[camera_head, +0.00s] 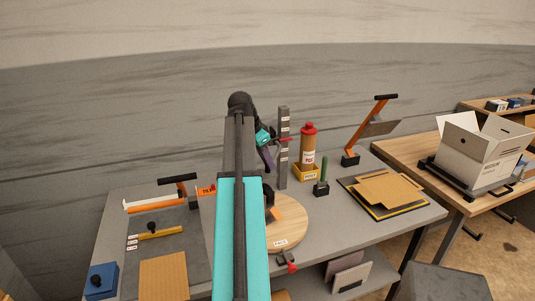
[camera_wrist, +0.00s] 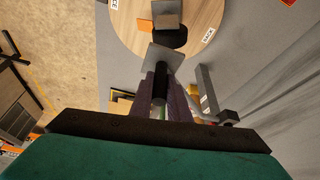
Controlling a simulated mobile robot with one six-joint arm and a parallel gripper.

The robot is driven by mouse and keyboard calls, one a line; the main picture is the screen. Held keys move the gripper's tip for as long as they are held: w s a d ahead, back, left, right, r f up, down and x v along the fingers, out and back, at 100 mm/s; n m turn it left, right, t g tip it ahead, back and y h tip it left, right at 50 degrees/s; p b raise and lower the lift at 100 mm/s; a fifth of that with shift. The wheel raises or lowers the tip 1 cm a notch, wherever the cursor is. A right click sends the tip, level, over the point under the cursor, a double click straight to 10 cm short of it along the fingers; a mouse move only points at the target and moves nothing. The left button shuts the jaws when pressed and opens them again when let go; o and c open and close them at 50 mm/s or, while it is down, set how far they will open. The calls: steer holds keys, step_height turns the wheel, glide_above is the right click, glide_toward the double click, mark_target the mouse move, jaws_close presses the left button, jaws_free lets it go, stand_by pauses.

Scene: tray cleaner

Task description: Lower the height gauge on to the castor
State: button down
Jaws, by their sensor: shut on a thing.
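The height gauge (camera_head: 283,165) shows in the head view as a tall grey post with pale marks and a red pointer, behind a round wooden board. In the wrist view, a grey post (camera_wrist: 207,90) stands right of my gripper (camera_wrist: 160,88). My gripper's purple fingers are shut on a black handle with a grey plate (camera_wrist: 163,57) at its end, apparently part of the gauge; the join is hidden. The castor (camera_wrist: 172,38), dark with a grey top, is on the board beyond the plate. My arm partly hides it in the head view.
The round wooden board (camera_head: 293,234) lies on the grey table. A small green-topped holder (camera_head: 321,188) and a red-capped bottle (camera_head: 308,145) stand to the right. Cardboard sheets (camera_head: 385,190) lie farther right. A blue box (camera_head: 101,281) sits at the front left.

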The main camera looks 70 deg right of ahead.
mark_target(265, 169)
step_height(265, 169, down, 6)
steer(key=shift+r+b, duration=0.1)
steer(key=shift+b, duration=0.95)
steer(key=c, duration=1.7)
jaws_free()
steer(key=shift+b+v, duration=1.8)
steer(key=shift+v, duration=5.1)
steer(key=shift+d+r, duration=0.1)
